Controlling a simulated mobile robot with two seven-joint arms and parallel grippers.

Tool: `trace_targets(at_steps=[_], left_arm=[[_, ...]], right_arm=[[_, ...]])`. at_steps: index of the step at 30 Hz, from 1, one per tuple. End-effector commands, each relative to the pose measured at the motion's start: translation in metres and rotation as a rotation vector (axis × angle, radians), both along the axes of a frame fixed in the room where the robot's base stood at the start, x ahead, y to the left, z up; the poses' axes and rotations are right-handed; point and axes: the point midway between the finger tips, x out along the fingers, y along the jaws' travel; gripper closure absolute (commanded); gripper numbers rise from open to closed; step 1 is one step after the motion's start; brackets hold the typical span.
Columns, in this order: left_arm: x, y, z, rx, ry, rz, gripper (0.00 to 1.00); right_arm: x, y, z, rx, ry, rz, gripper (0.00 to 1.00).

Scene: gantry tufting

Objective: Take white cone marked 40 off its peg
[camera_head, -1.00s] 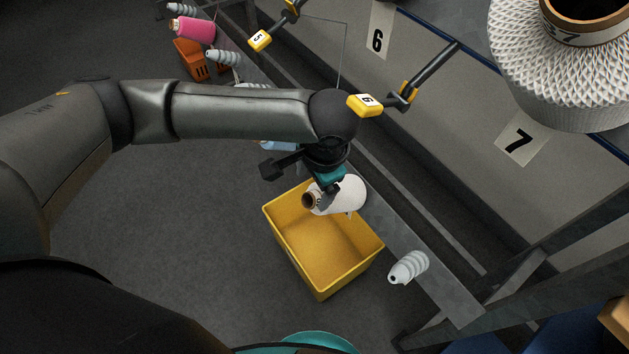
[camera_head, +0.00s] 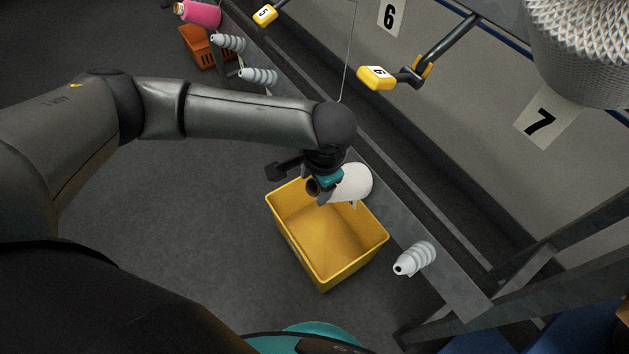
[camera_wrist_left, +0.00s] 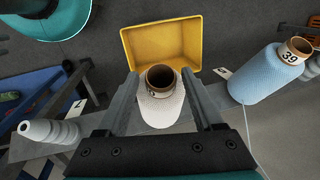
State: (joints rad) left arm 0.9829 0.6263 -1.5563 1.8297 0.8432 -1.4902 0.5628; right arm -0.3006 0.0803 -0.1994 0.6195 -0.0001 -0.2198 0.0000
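The white cone (camera_head: 352,184) sits sideways on the rail above the yellow crate, its brown tube end pointing towards the crate. In the left wrist view the white cone (camera_wrist_left: 161,106) lies between my fingers; the mark on its tube is too small to read. My left gripper (camera_head: 322,190) is at the tube end of the cone. In the left wrist view its two fingers (camera_wrist_left: 160,75) stand on either side of the cone, with narrow gaps along the sides. The peg is hidden inside the cone. My right gripper is in neither view.
The yellow crate (camera_head: 328,238) is empty below the cone. A bare grey ribbed peg (camera_head: 415,258) stands to the right on the rail. A blue cone marked 39 (camera_wrist_left: 268,75) is close on the other side.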

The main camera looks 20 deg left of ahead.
Motion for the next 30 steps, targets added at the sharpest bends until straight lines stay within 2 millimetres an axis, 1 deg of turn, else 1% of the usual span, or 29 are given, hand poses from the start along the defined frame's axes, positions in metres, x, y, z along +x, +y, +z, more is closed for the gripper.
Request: trace_targets(at_steps=[1, 2, 15, 17, 18, 23, 24, 30], left_arm=[[-0.0001, -0.0002, 0.0001, 0.0, 0.0, 0.0, 0.39], [-0.0001, -0.0002, 0.0001, 0.0, 0.0, 0.0, 0.42], [-0.0001, -0.0002, 0.0002, 0.0, 0.0, 0.0, 0.92], [-0.0001, -0.0002, 0.0002, 0.0, 0.0, 0.0, 0.99], [-0.0001, -0.0002, 0.0002, 0.0, 0.0, 0.0, 1.0], [0.0, -0.0002, 0.0002, 0.0, 0.0, 0.0, 1.0], [0.0, -0.0002, 0.0002, 0.0, 0.0, 0.0, 0.54], [0.0, -0.0002, 0.0002, 0.0, 0.0, 0.0, 0.76]], right_arm=[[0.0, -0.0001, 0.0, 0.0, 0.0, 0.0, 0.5], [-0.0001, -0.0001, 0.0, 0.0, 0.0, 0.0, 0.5], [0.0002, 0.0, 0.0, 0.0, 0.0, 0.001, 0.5], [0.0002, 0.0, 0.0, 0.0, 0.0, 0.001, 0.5], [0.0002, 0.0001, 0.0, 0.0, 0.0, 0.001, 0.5], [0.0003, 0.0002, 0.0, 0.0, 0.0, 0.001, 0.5], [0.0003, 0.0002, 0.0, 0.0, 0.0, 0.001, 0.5], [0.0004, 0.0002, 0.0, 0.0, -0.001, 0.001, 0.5]])
